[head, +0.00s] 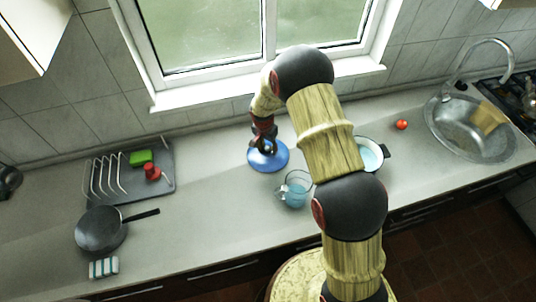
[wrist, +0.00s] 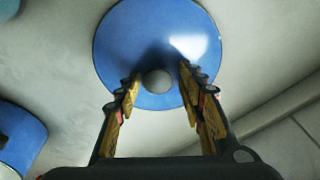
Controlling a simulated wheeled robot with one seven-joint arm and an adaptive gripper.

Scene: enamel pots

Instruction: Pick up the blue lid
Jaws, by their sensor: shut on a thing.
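The blue lid (head: 268,160) is a round disc near the back of the counter, below the window. In the wrist view the lid (wrist: 150,35) fills the upper middle, with a grey round knob (wrist: 158,82) near its lower edge. My gripper (head: 265,146) is over the lid in the head view. In the wrist view my gripper (wrist: 160,80) has one finger on each side of the knob and is shut on the lid there. I cannot tell whether the lid touches the counter.
A glass jug (head: 297,192) stands just right of the lid. A pot (head: 371,154) is partly behind my arm, with a tomato (head: 401,124) and sink (head: 470,130) farther right. A dish rack (head: 128,172), frying pan (head: 100,229) and sponge (head: 103,267) are left. Counter between is clear.

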